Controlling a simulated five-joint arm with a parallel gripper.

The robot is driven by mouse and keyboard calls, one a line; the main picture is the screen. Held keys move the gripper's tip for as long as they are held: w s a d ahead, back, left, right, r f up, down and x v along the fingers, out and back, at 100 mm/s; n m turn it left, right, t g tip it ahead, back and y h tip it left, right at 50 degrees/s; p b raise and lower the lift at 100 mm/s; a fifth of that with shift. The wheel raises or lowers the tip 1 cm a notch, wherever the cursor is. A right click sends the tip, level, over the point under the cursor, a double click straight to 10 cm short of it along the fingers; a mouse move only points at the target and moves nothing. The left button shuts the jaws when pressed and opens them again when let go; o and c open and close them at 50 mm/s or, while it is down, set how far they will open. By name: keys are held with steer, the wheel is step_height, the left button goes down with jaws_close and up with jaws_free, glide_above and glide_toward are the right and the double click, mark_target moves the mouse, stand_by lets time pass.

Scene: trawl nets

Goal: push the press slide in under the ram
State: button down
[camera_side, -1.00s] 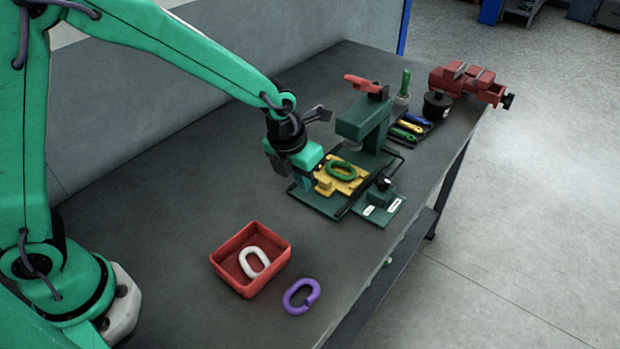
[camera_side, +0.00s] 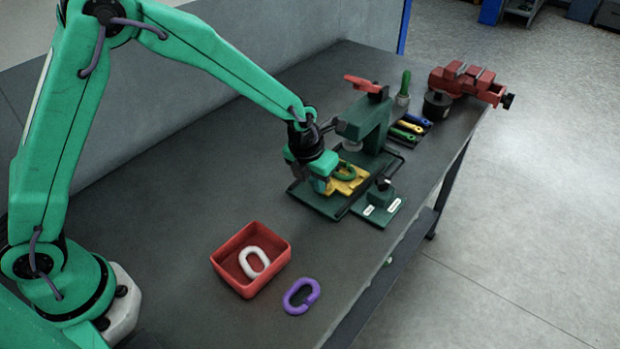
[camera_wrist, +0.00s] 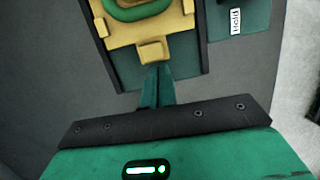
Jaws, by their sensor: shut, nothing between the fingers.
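The yellow press slide (camera_side: 352,184) lies in the dark green press base (camera_side: 325,207), with a green link (camera_side: 347,174) on top. It sits in front of the ram (camera_side: 352,146) rather than under it. The wrist view shows the slide (camera_wrist: 118,32) between dark rails, with a small tab at its near end and part of the link (camera_wrist: 138,12). My gripper (camera_side: 322,187) is shut and empty, low at the slide's near end. In the wrist view my gripper (camera_wrist: 155,75) points at the tab; whether it touches is unclear.
A red tray (camera_side: 232,277) holding a white link (camera_side: 254,262) and a purple link (camera_side: 300,296) lie nearer on the bench. A labelled green block (camera_side: 380,200) stands right of the slide. Coloured-handled tools (camera_side: 408,128) and a red vise (camera_side: 465,82) are beyond the press.

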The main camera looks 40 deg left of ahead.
mark_target(335, 180)
stand_by(0.3)
steer(key=shift+w, duration=2.8)
steer(key=shift+s+r, duration=0.1)
steer(key=shift+s, duration=0.95)
steer(key=shift+s+r, duration=0.15)
steer(key=shift+s, duration=0.5)
steer(key=shift+s+r, duration=0.15)
steer(key=shift+s, duration=0.45)
steer(key=v, duration=0.9)
steer(key=shift+s+d, duration=0.2)
steer(key=shift+d, duration=0.15)
